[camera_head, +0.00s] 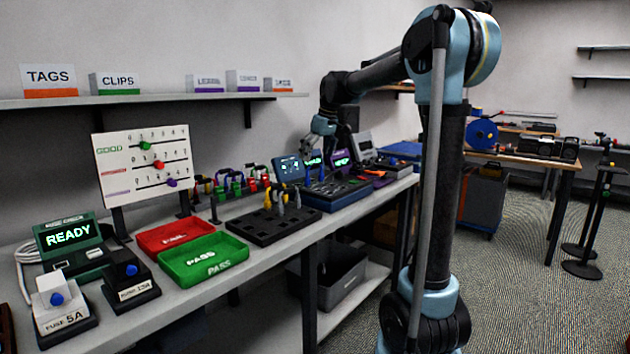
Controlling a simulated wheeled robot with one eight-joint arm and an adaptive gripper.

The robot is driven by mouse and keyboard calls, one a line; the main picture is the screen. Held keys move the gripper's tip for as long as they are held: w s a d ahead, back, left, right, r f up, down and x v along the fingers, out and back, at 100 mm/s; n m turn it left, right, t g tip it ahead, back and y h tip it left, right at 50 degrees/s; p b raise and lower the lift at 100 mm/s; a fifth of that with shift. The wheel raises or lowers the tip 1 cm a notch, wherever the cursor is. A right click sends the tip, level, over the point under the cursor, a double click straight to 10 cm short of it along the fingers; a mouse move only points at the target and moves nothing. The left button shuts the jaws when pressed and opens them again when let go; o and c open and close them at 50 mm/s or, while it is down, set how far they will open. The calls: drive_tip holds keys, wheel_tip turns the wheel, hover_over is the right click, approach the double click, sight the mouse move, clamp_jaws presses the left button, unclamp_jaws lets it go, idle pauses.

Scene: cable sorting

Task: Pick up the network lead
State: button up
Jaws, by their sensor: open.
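My gripper (313,148) is small in view at the end of my arm, above the back part of the long workbench (215,298). It points down near the small screens, and nothing shows held in it. I cannot make out a network lead for certain. Several red, green and dark items (235,186) stand or hang in a row at the back of the bench, left of my gripper. They are too small to tell whether one is the lead. My arm hides part of the far end of the bench.
A red tray (174,234), a green tray (203,259) and a black slotted holder (265,228) sit on the bench. A lit tester (68,236) and fuse boxes stand at the near left. A wall shelf (150,99) runs above. Another table (537,162) is at right.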

sight(312, 184)
drive_tip(key=shift+x, duration=4.6)
drive_tip(key=shift+s+d, duration=0.1)
drive_tip(key=shift+d, duration=0.05)
drive_tip(key=c, duration=1.1)
drive_tip(key=shift+r, duration=6.5)
